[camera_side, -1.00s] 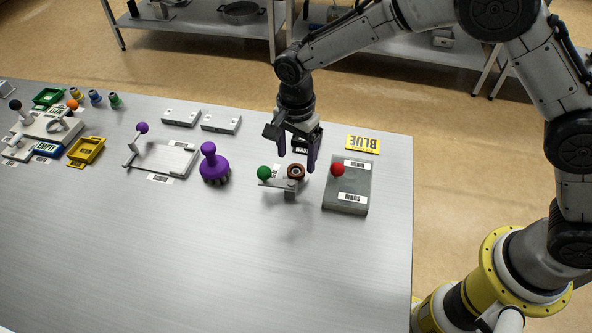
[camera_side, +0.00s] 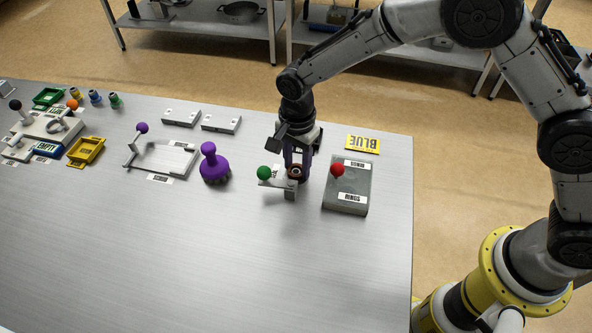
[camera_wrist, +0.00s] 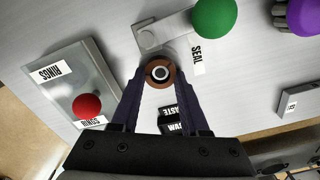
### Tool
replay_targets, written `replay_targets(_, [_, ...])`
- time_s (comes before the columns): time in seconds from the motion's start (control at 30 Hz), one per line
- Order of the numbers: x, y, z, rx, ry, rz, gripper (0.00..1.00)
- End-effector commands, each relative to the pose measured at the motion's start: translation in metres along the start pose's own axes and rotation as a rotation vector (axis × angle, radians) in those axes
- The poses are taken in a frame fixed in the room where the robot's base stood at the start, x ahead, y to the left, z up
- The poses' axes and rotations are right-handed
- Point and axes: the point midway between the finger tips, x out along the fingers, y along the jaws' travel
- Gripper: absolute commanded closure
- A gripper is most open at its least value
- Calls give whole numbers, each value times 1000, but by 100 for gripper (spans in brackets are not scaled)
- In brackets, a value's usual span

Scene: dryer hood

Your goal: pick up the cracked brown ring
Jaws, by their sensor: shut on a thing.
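The brown ring (camera_wrist: 161,73) sits between my fingertips in the wrist view, around a dark and pale round centre. It also shows in the side view (camera_side: 295,172), at the small grey stand with the green ball. A crack in it is too small to make out. My gripper (camera_side: 297,172) points down and is shut on the ring, with a purple finger on either side of it. The gripper also shows in the wrist view (camera_wrist: 160,82). I cannot tell whether the ring is clear of the stand.
The grey stand (camera_side: 280,186) carries a green ball (camera_side: 264,173), close left of my gripper. A grey box (camera_side: 346,190) labelled RINGS with a red ball (camera_side: 337,169) is close right. A purple knobbed tool (camera_side: 212,164) stands further left. The front table (camera_side: 200,260) is clear.

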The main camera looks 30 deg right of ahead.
Motion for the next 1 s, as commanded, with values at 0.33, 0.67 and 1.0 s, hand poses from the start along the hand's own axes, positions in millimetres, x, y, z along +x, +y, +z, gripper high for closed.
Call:
replay_targets(0.33, [-4,0,0,0,0,-1,100])
replay_targets(0.67, [-45,10,-1,0,0,-4,100])
replay_targets(1.0, [-104,79,-7,0,0,-2,100])
